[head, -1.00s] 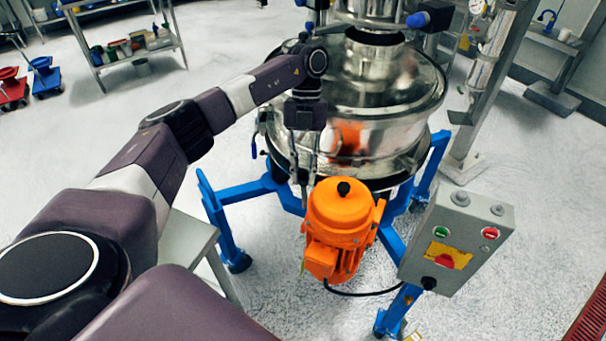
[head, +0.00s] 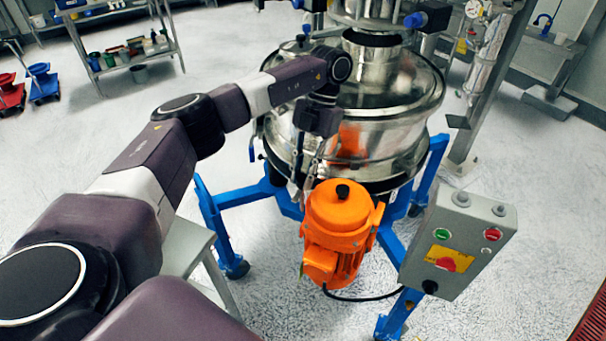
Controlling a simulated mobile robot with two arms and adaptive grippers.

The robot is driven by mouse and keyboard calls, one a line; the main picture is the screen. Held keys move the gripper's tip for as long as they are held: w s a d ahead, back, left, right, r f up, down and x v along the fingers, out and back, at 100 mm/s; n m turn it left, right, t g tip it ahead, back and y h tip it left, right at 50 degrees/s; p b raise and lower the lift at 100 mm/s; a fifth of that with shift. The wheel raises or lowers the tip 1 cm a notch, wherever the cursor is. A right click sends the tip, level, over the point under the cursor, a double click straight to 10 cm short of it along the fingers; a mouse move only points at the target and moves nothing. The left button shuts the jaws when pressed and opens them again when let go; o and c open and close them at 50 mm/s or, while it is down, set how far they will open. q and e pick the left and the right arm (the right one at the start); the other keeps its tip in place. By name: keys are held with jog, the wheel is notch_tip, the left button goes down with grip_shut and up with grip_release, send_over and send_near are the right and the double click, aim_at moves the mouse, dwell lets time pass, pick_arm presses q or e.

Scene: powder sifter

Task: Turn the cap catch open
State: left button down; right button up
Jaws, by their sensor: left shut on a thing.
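The powder sifter (head: 385,137) is a shiny steel drum on a blue wheeled frame (head: 245,203). My left gripper (head: 303,180) reaches down at the front left of the drum, just behind and left of the orange motor (head: 340,215). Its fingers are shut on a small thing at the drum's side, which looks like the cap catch. The fingers and wrist hide most of the catch, so its angle cannot be told. The drum's lid is on. My right gripper is not in view.
A grey control box (head: 458,243) with buttons stands at the right of the motor. A black cable (head: 360,298) hangs below the motor. A steel table (head: 190,250) is beside my left arm. A shelf (head: 120,60) stands at the back left. Open floor lies at the left.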

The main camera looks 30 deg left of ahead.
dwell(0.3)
pick_arm(q)
jog(key=c, duration=1.8)
grip_release()
jog(key=shift+r, duration=0.1)
jog(key=v, duration=1.2)
jog(key=shift+s, duration=0.1)
